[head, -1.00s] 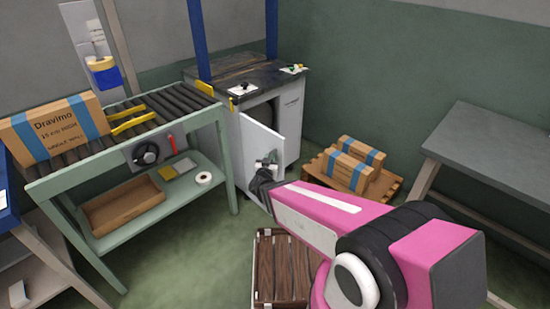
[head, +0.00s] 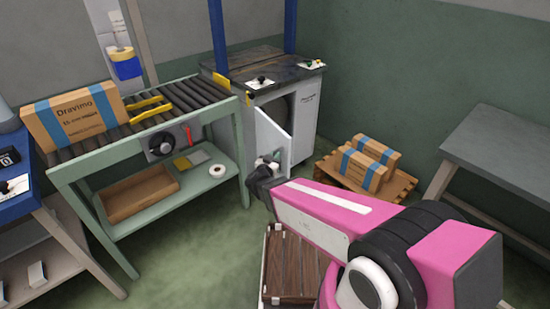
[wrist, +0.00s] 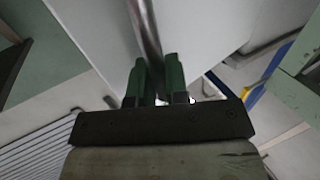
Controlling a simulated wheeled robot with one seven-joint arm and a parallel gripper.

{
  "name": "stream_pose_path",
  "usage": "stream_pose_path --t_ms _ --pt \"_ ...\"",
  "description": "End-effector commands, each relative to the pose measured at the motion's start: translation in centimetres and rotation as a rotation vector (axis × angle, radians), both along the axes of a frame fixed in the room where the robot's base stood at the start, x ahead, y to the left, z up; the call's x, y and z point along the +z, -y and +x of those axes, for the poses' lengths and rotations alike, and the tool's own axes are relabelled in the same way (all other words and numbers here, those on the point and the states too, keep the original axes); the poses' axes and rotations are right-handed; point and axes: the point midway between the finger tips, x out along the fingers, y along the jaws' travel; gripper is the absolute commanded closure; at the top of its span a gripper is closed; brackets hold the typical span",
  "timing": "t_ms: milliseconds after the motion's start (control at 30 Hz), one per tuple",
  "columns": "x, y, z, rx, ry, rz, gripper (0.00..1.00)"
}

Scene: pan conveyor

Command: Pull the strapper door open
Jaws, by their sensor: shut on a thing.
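The strapper (head: 305,110) is a pale grey cabinet with a dark worn top, standing behind the conveyor's right end. Its white door (head: 272,138) stands swung open, showing a dark interior behind it. My gripper (head: 266,166) is at the door's lower front. In the wrist view my gripper's green fingers (wrist: 155,82) are shut on the door handle (wrist: 146,30), a metal bar running along the white door panel (wrist: 205,25). The arm hides part of the cabinet's lower front in the head view.
The green roller conveyor (head: 150,137) with a Dravimo carton (head: 75,118) is at left. A dark slatted crate (head: 290,262) lies on the floor below my arm. Cartons (head: 368,165) sit on a pallet (head: 400,188) at right. A grey table (head: 500,150) stands far right.

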Motion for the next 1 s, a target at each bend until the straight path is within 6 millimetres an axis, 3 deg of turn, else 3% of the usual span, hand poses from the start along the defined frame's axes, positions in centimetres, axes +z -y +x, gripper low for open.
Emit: stream_pose_path --t_ms 33,100,467,1000 --pt "0.1 -0.2 0.2 0.006 0.003 -0.01 0.79" --pt "0.1 -0.2 0.2 0.005 0.002 -0.008 0.61" --pt "0.1 -0.2 -0.3 0.003 0.001 -0.004 0.61" --pt "0.1 -3.2 -7.8 0.006 0.001 -0.005 0.61"
